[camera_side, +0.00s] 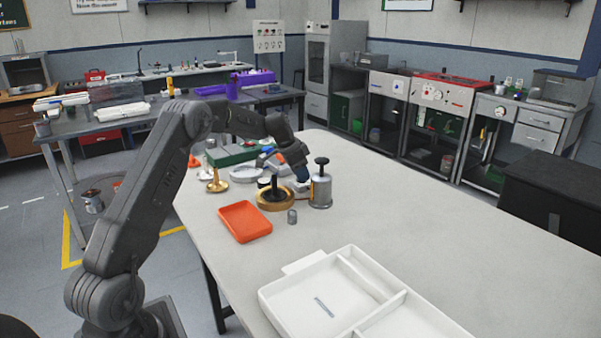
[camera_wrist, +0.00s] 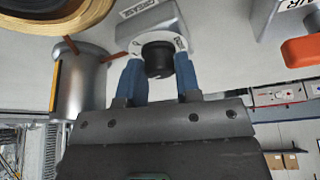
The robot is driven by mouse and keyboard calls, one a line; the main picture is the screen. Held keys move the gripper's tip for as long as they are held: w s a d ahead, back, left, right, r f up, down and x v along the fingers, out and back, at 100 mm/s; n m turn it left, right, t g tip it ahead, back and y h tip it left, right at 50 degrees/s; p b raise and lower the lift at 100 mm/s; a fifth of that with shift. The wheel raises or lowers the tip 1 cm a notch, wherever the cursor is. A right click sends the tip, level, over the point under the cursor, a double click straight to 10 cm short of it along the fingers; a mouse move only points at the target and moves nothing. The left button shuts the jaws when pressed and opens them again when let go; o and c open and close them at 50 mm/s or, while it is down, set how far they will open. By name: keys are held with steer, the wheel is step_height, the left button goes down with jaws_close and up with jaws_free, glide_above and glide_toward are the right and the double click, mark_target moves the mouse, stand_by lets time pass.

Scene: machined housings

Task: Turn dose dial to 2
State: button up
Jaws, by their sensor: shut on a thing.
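The dose dial is a black knob (camera_wrist: 158,60) with a white, marked ring (camera_wrist: 166,42) on a grey housing labelled GREASE (camera_wrist: 145,18). In the wrist view my gripper (camera_wrist: 158,72) has its blue fingers on either side of the knob, shut on it. The ring's marks are too small to read, so the dial's setting cannot be told. Only a little of the grey housing (camera_side: 296,185) shows beside the fingers.
A silver canister with a black plunger (camera_side: 320,190) stands close to my gripper. A gold ring-shaped part (camera_side: 275,202) and small grey cylinder (camera_side: 292,217) are nearby. An orange tray (camera_side: 245,222) and white divided tray (camera_side: 345,256) lie nearer. The table's right side is clear.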

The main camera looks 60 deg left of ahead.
steer(key=shift+n+y, duration=0.5)
steer(key=shift+n, duration=0.8)
steer(key=shift+r, duration=0.1)
steer(key=o, duration=0.9)
steer(key=shift+o, duration=0.2)
steer(key=v, duration=1.3)
steer(key=shift+s+d+r, duration=0.15)
steer(key=shift+s+r, duration=0.15)
